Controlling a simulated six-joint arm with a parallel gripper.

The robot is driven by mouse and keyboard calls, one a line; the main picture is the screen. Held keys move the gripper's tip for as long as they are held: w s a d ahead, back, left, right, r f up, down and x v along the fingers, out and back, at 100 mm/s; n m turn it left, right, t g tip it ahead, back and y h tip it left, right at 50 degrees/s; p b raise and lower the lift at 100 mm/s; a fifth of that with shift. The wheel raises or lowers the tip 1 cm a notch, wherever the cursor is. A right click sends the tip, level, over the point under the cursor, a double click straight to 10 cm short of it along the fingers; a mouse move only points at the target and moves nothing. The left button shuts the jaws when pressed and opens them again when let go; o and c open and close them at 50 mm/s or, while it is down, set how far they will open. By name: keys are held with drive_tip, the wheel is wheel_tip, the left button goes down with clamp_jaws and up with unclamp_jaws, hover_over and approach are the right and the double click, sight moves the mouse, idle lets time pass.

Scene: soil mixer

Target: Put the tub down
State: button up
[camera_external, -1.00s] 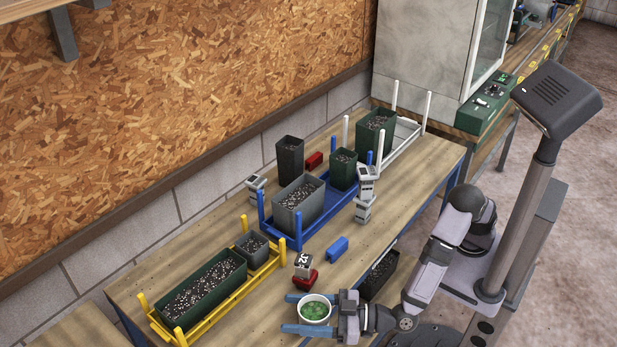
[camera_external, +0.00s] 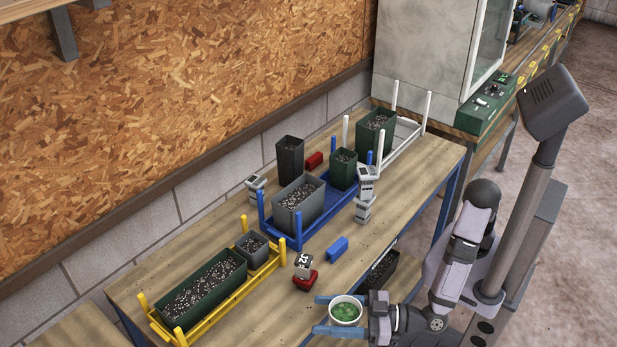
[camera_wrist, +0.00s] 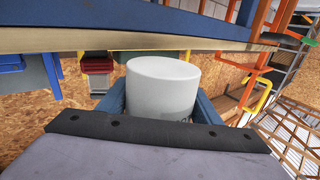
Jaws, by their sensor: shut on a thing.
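The tub (camera_external: 346,311) is a small white round cup with green content, upright, at the front edge of the workbench in the external view. My gripper (camera_external: 322,315) has its two blue fingers on either side of the tub and is shut on it. The fingers reach inward over the bench edge. I cannot tell how high the tub is above the bench top.
A red block with a numbered grey block (camera_external: 304,270) stands just behind the tub. A blue block (camera_external: 337,249) lies farther right. A yellow rack (camera_external: 215,305) with planters is at left, a blue rack (camera_external: 325,222) behind.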

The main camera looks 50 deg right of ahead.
drive_tip(key=w+d+r+m+h+p, duration=0.35)
drive_tip(key=d+r+h+p, duration=0.35)
drive_tip(key=d, duration=0.5)
drive_tip(key=w+d+r+m+h+p, duration=0.2)
drive_tip(key=d+r+m+h+p, duration=0.35)
drive_tip(key=d+r+p, duration=0.4)
drive_tip(key=w+d+r+m+h+p, duration=0.35)
drive_tip(key=d+r+h+p, duration=0.45)
drive_tip(key=d, duration=0.6)
drive_tip(key=d+m+g+h+p, duration=0.7)
drive_tip(key=d+m+g+p, duration=0.4)
drive_tip(key=d, duration=1.6)
drive_tip(key=w+a+f+n+t+y, duration=0.1)
drive_tip(key=w+f+n+t+y, duration=0.1)
drive_tip(key=f+n+t+y, duration=0.45)
drive_tip(key=w+a+f+n+t+y, duration=0.1)
drive_tip(key=w+a+f+n+t, duration=0.25)
drive_tip(key=f, duration=0.65)
drive_tip(key=w+a+n+t+y+p, duration=0.1)
drive_tip(key=a+n+t+y, duration=0.35)
drive_tip(key=a+y, duration=0.25)
drive_tip(key=shift+g, duration=0.45)
drive_tip(key=shift+a+f+p, duration=0.1)
drive_tip(key=shift+f+p, duration=0.85)
drive_tip(key=shift+f, duration=3)
